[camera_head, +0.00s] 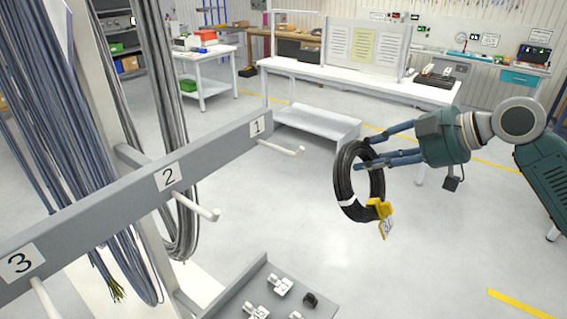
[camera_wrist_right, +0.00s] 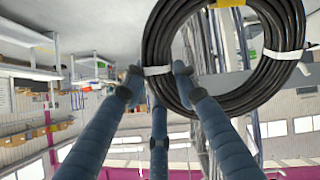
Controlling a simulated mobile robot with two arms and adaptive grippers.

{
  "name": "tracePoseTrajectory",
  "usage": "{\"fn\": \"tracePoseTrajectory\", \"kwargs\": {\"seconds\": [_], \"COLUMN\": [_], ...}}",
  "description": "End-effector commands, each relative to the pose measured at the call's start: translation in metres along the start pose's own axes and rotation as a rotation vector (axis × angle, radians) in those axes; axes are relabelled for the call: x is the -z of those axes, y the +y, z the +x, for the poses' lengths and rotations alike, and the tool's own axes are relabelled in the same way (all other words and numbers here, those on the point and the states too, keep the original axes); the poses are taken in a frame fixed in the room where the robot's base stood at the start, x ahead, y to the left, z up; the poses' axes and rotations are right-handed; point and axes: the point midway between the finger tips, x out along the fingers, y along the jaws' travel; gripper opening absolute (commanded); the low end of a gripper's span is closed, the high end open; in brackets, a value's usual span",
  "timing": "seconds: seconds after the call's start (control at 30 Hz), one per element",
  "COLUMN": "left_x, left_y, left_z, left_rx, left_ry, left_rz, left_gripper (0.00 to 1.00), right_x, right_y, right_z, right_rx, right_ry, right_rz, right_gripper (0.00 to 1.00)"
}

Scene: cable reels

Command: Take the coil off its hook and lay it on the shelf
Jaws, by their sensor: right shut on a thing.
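The black coil (camera_head: 346,184) hangs in the air from my right gripper (camera_head: 368,154), clear of the hooks. It has white ties and a yellow clip with a white tag (camera_head: 386,226) at its lower right. In the right wrist view my right gripper's fingers (camera_wrist_right: 155,85) are closed on the coil's rim (camera_wrist_right: 160,52) near a white tie. Hook 1 (camera_head: 281,147) and hook 2 (camera_head: 196,207) are bare pegs on the grey numbered rail (camera_head: 100,196), left of the coil. Hook 3 (camera_head: 45,298) shows only in part. My left gripper is not in view.
A grey tray (camera_head: 262,272) with small white parts and a black part sits below the rail. Cable bundles (camera_head: 60,150) hang at left. A white workbench (camera_head: 345,82) with a low shelf (camera_head: 318,124) stands behind. Open floor lies below the coil.

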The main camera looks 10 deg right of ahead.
Motion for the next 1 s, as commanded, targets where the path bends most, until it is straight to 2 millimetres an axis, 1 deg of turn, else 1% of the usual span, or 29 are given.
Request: {"fn": "tracePoseTrajectory", "kwargs": {"seconds": [0.03, 0.23, 0.4, 0.43, 0.47, 0.73, 0.87, 1.0], "left_x": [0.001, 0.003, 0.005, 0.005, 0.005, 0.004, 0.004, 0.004], "left_y": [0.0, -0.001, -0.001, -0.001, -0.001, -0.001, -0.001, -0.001], "left_z": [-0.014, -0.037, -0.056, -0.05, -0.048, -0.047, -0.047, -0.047], "left_rx": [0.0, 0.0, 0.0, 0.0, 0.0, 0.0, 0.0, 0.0], "left_ry": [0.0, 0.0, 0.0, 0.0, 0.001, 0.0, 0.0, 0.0], "left_rz": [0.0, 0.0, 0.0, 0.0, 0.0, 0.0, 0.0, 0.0], "left_gripper": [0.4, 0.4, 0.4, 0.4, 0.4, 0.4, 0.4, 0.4], "right_x": [0.007, 0.006, 0.005, 0.002, 0.001, -0.005, -0.008, -0.009], "right_y": [0.003, 0.002, 0.002, 0.0, 0.0, -0.002, -0.003, -0.003], "right_z": [-0.005, -0.007, -0.011, -0.008, -0.008, -0.014, -0.017, -0.017], "right_rx": [0.004, 0.025, 0.061, 0.071, 0.079, 0.159, 0.173, 0.174], "right_ry": [-0.011, -0.069, -0.168, -0.189, -0.213, -0.43, -0.474, -0.476], "right_rz": [0.0, -0.001, -0.004, -0.006, -0.008, -0.009, -0.008, -0.007], "right_gripper": [0.0, 0.0, 0.0, 0.0, 0.0, 0.0, 0.0, 0.0]}}
